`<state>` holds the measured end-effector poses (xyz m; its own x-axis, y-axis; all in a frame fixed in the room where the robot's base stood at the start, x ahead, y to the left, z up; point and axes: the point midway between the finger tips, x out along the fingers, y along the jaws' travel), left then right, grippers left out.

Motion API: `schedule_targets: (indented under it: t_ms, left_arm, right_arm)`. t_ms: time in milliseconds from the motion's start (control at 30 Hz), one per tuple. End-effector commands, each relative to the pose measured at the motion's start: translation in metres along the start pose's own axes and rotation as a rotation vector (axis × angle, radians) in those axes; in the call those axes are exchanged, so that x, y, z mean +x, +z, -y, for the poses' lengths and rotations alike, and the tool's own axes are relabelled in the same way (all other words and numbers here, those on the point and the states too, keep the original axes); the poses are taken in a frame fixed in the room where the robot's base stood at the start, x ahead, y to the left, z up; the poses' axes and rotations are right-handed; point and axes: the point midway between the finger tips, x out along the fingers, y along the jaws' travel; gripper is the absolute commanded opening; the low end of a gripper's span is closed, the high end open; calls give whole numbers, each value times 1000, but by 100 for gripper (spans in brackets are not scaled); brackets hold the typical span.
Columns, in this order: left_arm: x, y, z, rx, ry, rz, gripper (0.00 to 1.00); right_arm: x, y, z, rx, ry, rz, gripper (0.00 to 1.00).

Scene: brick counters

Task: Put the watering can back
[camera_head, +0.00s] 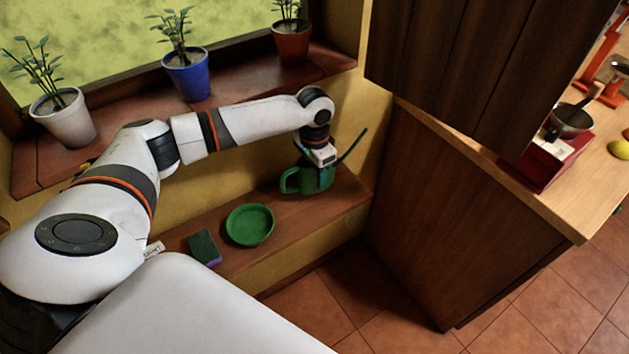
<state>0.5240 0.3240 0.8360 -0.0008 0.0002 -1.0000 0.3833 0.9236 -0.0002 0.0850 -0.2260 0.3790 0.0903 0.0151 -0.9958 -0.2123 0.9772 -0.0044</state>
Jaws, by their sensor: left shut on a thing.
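The green watering can (292,183) is at the right part of a low wooden shelf (290,225) under the window sill. Its spout points up to the right. My left gripper (321,168) reaches down over the can from above and is shut on it. The gripper and wrist hide part of the can's top. The can looks upright; I cannot tell whether its base touches the shelf. My right gripper is not in view.
A green dish (250,224) and a sponge (204,247) lie on the low shelf. White, blue and red-brown plant pots (66,119) (187,76) (292,44) stand on the sill (120,125). A wooden counter (470,200) stands to the right. The tiled floor between is clear.

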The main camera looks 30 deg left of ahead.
Motion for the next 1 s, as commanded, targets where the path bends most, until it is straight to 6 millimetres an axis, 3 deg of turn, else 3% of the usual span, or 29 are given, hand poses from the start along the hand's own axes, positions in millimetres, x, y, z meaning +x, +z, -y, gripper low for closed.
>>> schedule_targets:
  t_ms: [333, 700, 733, 833, 1000]
  left_arm:
    - [36, 0, 0, -1, 0, 1, 11]
    - [40, 0, 0, 0, 0, 2, 11]
    - [42, 0, 0, 0, 0, 1, 55]
    - [41, 0, 0, 0, 1, 1, 71]
    - [41, 0, 0, 0, 1, 1, 74]
  right_arm:
    - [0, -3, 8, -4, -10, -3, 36]
    - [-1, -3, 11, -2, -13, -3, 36]
    - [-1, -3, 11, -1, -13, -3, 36]
    - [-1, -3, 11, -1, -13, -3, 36]
    - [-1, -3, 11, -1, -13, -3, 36]
